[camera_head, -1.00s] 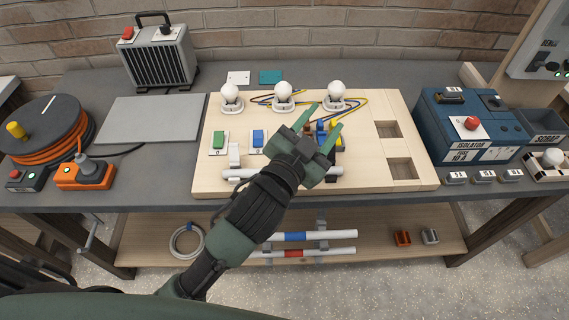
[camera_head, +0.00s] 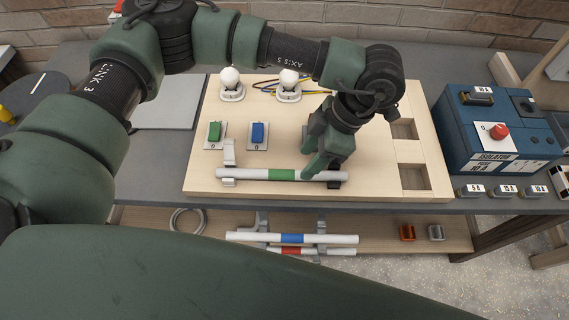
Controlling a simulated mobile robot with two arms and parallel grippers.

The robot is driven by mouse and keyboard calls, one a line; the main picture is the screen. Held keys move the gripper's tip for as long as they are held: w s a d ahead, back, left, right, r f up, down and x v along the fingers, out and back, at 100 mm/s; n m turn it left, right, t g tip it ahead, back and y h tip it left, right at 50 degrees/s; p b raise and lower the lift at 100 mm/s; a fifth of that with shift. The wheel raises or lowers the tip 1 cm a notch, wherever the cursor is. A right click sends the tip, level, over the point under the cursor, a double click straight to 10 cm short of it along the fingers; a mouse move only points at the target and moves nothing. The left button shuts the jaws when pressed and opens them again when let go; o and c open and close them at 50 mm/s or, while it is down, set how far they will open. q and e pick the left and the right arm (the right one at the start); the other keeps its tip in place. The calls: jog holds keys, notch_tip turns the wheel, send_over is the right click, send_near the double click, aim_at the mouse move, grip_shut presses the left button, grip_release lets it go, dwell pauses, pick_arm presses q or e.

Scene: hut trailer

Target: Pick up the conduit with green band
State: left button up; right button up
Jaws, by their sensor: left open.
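The conduit with green band (camera_head: 281,174) is a white tube with a green middle. It lies level along the front part of the wooden board (camera_head: 210,186), with a light clip (camera_head: 229,158) at its left end. My left gripper (camera_head: 322,174) points down over the right part of the conduit, right of the green band. Its jaws are open, with a green finger in front of or beside the tube; I cannot tell whether they touch it. The gripper hides part of the tube's right end. My right gripper is not in view.
Conduits with a blue band (camera_head: 292,239) and a red band (camera_head: 291,251) lie on the lower shelf. Green (camera_head: 214,132) and blue (camera_head: 258,134) switches and white bulbs stand behind the conduit. A blue isolator box (camera_head: 497,131) is at right.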

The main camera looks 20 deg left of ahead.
aim_at(284, 172)
pick_arm(q)
jog(key=shift+w+a+r+y, duration=0.2)
jog(key=shift+w+a+y, duration=0.2)
jog(key=shift+a, duration=0.35)
jog(key=shift+a+f+p, duration=0.2)
jog(key=shift+a+p, duration=0.05)
jog(key=shift+p, duration=0.05)
jog(key=p+x, duration=0.2)
jog(key=x, duration=0.1)
jog(key=s+p+x, duration=0.1)
jog(key=x, duration=0.2)
jog(key=shift+a+p, duration=0.15)
jog(key=shift+p, duration=0.2)
jog(key=shift+s+a+f, duration=0.1)
jog(key=shift+f, duration=0.15)
grip_shut()
